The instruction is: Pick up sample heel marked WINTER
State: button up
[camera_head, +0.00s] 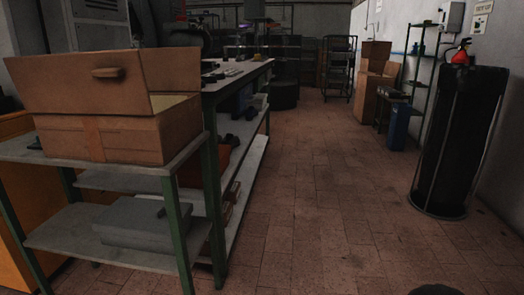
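I cannot make out a heel marked WINTER, and no such lettering is readable. Small dark and pale items (222,74) lie on the long bench (250,68) left of centre, too small to identify. An open cardboard box (145,135) stands on the near green-legged shelf unit (186,163); its inside is mostly hidden by its raised flap. My gripper is not in view.
A tiled floor aisle (300,200) runs clear to the back. A tall black bin (462,140) stands at right, with a fire extinguisher (461,53) behind it. Cardboard boxes (367,92) and a blue container (399,127) stand farther along the right.

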aim_at(219, 76)
jog(key=i+l+u, duration=0.15)
jog(key=i+u, duration=0.35)
jog(key=i+l+u, duration=0.45)
jog(key=i, duration=0.15)
jog(key=i+l+u, duration=0.5)
jog(key=j, duration=0.1)
